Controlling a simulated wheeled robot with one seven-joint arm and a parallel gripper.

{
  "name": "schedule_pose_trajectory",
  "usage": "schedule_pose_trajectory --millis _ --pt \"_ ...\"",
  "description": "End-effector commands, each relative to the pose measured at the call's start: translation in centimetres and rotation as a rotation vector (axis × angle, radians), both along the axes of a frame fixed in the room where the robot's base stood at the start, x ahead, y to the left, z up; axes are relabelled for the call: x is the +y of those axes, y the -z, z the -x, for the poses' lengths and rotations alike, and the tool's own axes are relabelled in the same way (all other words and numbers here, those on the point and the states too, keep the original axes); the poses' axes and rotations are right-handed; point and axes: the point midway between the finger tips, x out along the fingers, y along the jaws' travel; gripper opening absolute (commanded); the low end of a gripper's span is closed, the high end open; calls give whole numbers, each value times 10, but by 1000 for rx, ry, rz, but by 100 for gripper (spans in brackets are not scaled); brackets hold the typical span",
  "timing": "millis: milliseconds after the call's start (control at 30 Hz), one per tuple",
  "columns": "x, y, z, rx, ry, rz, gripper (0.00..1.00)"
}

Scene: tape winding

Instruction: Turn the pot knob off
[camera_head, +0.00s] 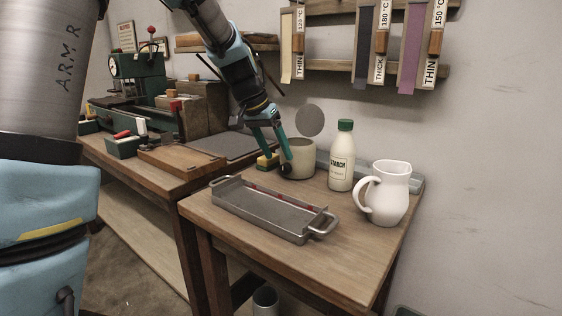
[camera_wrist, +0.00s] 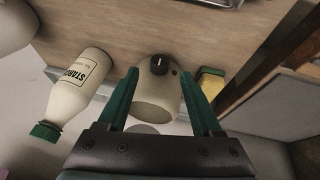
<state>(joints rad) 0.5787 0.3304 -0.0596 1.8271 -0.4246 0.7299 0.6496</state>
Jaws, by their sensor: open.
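A cream cylindrical pot (camera_head: 299,160) stands at the back of the wooden table, left of a bottle. Its black knob (camera_wrist: 160,64) shows clearly on the pot's side in the wrist view, with a pale mark across its face. My gripper (camera_head: 278,152) is at the left side of the pot in the head view. Its teal fingers are open and empty. In the wrist view the pot (camera_wrist: 157,103) appears between the fingers, and the knob lies between and slightly beyond the fingertips. I cannot tell whether a finger touches the pot.
A white starch bottle (camera_head: 341,158) with a green cap and a white jug (camera_head: 388,194) stand right of the pot. A metal tray (camera_head: 262,213) with handles lies in front. A yellow-green sponge (camera_wrist: 211,84) is beside the pot. A grey disc (camera_head: 310,120) shows above the pot.

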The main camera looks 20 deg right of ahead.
Motion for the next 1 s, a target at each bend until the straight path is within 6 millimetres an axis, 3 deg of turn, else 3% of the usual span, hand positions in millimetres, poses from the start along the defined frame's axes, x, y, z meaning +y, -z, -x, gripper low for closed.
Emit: schedule_pose_trajectory --millis 200,400,1000 --pt "17 -38 2 -2 -1 1 67" --pt "24 -55 3 0 1 0 67" --pt "25 -56 4 1 1 0 67"
